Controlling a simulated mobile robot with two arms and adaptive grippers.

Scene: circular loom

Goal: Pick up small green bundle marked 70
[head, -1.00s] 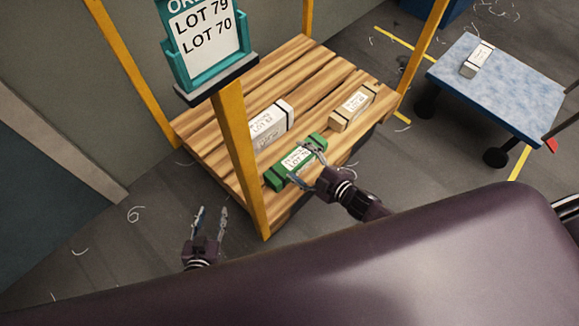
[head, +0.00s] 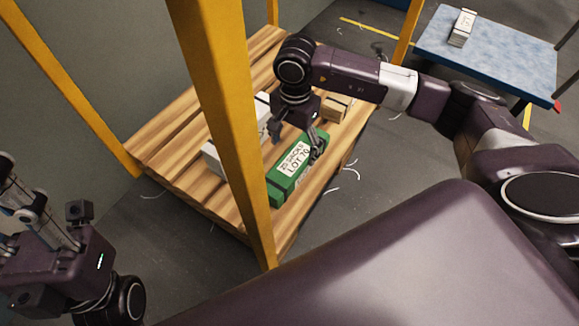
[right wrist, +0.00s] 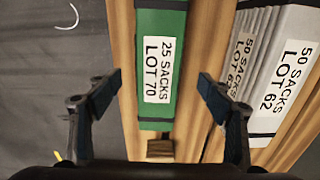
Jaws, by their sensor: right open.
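The green bundle (head: 285,190), with a white label reading 25 SACKS LOT 70, lies on the wooden slatted pallet (head: 170,155). My right gripper (head: 296,138) is over its far part in the head view, pointing down. In the right wrist view, the green bundle (right wrist: 161,100) lies lengthwise between my right gripper's (right wrist: 160,97) open fingers, with a gap on each side. How high the fingertips are above it is hard to judge. My left gripper (head: 42,205) is at the left edge, away from the pallet; its finger opening is unclear.
A white bundle (head: 216,158) marked LOT 62 (right wrist: 285,75) lies beside the green one. A yellow post (head: 235,130) stands in front of the pallet. A blue-topped cart (head: 500,60) carrying a white bundle (head: 462,27) is at upper right.

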